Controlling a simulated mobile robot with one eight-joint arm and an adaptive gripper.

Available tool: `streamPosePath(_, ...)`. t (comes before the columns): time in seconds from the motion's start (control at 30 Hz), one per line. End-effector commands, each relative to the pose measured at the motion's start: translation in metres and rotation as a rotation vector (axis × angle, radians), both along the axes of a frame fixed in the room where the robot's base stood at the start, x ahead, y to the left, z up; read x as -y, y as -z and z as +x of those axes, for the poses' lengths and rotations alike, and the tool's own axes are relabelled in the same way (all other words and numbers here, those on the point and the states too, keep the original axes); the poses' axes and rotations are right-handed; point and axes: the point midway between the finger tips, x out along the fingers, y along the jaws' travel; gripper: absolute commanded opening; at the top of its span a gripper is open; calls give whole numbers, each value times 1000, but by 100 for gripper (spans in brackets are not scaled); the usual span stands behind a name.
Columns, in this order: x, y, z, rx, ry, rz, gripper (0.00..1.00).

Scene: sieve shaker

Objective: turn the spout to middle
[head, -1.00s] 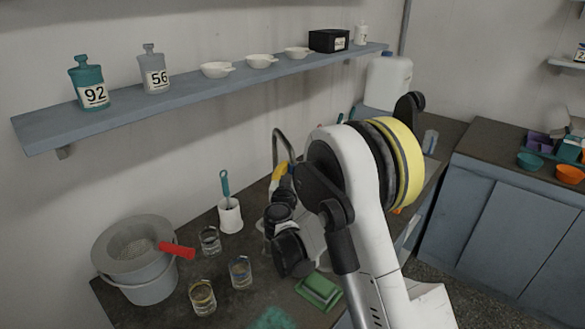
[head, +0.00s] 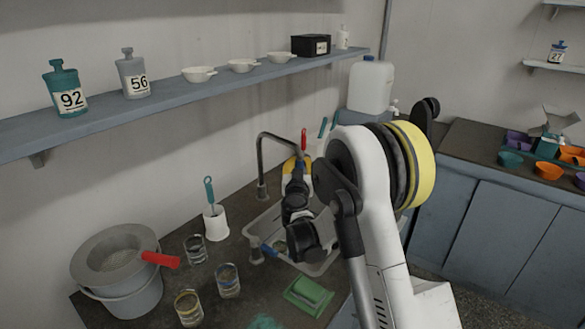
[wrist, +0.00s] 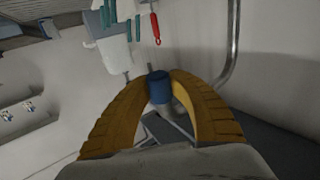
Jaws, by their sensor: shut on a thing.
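The spout (head: 278,138) is a grey gooseneck pipe standing at the wall side of the sink (head: 319,268). Its upper part reaches right toward my gripper (head: 298,166). In the wrist view, my gripper (wrist: 160,80) has its yellow-brown fingers closed on a blue cylindrical piece (wrist: 158,92), which appears to be the spout's end. The grey pipe also shows in the wrist view (wrist: 233,45), passing behind the right finger. My arm hides much of the sink, so the spout's exact position over it is unclear.
Several glasses (head: 228,281), a white brush holder (head: 215,223) and a sieve on a bucket (head: 117,262) stand left of the sink. A shelf (head: 200,92) runs above. A red-handled tool (wrist: 155,28) hangs near the spout.

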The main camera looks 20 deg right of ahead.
Motion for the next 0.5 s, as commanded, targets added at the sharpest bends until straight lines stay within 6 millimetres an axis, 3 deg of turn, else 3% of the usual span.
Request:
streamPosePath(0.13,13,1,2,1,14,2,0)
streamPosePath(0.5,16,1,4,0,15,1,0)
